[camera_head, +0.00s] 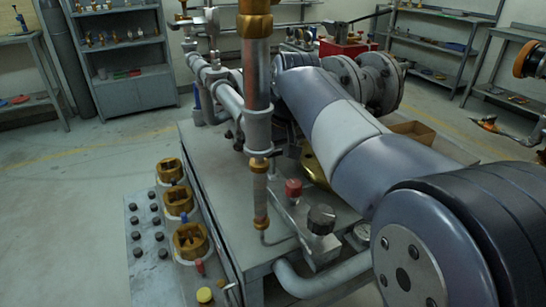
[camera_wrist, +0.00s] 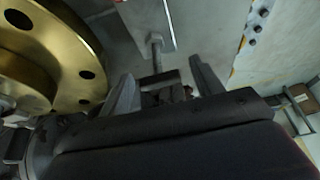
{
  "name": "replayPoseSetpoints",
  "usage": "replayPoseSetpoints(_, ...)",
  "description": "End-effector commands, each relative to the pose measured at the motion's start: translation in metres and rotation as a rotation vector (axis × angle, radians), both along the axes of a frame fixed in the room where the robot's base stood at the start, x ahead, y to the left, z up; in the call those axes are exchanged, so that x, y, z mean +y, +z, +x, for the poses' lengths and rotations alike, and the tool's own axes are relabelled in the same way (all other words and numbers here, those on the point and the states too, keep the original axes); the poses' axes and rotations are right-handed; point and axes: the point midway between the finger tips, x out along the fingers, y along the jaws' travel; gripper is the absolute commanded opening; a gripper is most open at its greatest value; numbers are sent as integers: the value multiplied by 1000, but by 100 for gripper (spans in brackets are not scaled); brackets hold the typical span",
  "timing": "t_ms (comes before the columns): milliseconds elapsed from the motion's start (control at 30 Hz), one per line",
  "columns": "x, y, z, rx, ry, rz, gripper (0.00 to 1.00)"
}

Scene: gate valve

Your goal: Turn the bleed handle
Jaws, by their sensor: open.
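In the wrist view my gripper (camera_wrist: 164,84) is open, with its two grey fingers apart. A grey block (camera_wrist: 148,18) with a bolt-like metal stem (camera_wrist: 156,52) lies ahead of the fingers; the stem's lower end shows in the gap between them. I cannot tell whether this is the bleed handle, or whether the fingers touch it. In the head view my arm crosses the valve assembly and my gripper is not clearly visible. A red knob (camera_head: 293,188) and a black knob (camera_head: 321,219) sit on the grey fitting below the arm.
A large brass flange (camera_wrist: 45,50) is close on the left of the wrist view. In the head view a vertical copper pipe (camera_head: 257,75) stands left of my arm. Brass fittings (camera_head: 190,240) line the grey bench's left side. Open floor (camera_head: 60,200) lies left.

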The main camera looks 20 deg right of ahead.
Motion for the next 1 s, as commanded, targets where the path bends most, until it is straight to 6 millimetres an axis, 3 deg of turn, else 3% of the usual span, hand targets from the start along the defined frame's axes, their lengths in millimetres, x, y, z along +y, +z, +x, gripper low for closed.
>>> replayPoseSetpoints(300,0,-3,1,1,0,0,62)
replayPoseSetpoints(833,0,-3,1,0,0,0,19)
replayPoseSetpoints(1000,0,-2,1,1,5,0,17)
